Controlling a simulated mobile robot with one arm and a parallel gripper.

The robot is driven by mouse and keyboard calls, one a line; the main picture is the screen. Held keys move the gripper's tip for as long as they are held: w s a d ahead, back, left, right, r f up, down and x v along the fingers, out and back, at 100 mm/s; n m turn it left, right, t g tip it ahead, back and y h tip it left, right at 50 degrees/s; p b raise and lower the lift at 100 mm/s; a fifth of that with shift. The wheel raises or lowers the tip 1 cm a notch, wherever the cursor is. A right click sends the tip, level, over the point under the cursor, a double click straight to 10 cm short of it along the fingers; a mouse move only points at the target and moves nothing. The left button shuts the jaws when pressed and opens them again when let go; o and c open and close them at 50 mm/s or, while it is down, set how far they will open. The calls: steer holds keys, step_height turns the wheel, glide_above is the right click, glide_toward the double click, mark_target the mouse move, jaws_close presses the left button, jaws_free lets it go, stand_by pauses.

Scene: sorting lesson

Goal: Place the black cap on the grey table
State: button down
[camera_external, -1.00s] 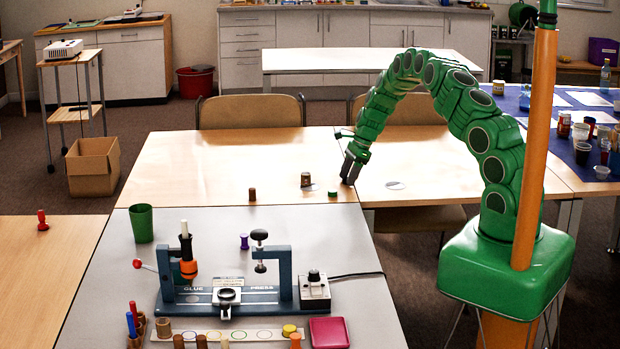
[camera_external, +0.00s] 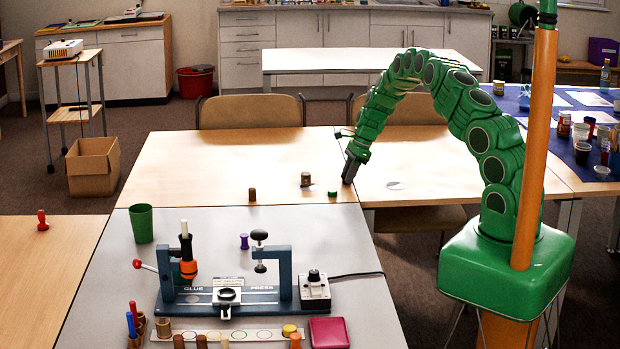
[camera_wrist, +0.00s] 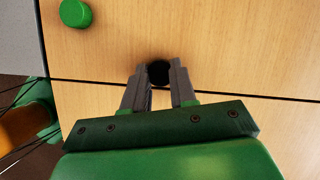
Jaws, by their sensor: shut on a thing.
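The black cap (camera_wrist: 159,72) shows in the wrist view as a dark round thing between the fingertips of my gripper (camera_wrist: 158,78). My gripper is shut on it, low over the wooden table near the seam between two tabletops. In the external view my gripper (camera_external: 348,178) points down at the wooden table (camera_external: 225,165), and its fingers hide the cap. I cannot tell whether the cap touches the wood. The grey table (camera_external: 92,275) is in front, nearer the camera, with a glue press (camera_external: 240,292) on it.
A green cap (camera_external: 332,194) and a brown cylinder (camera_external: 252,194) stand at the wooden table's front edge, with a small jar (camera_external: 305,180) behind. On the grey table are a green cup (camera_external: 141,223), a purple spool (camera_external: 244,241) and a pink square (camera_external: 329,332). Its back right part is clear.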

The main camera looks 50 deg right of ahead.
steer(key=shift+r, duration=0.1)
steer(key=shift+r, duration=0.25)
step_height(320, 180, up, 2)
steer(key=shift+r, duration=0.15)
steer(key=s+a+r, duration=0.4)
steer(key=s+r, duration=0.6)
steer(key=s, duration=0.3)
steer(key=shift+s+a, duration=0.2)
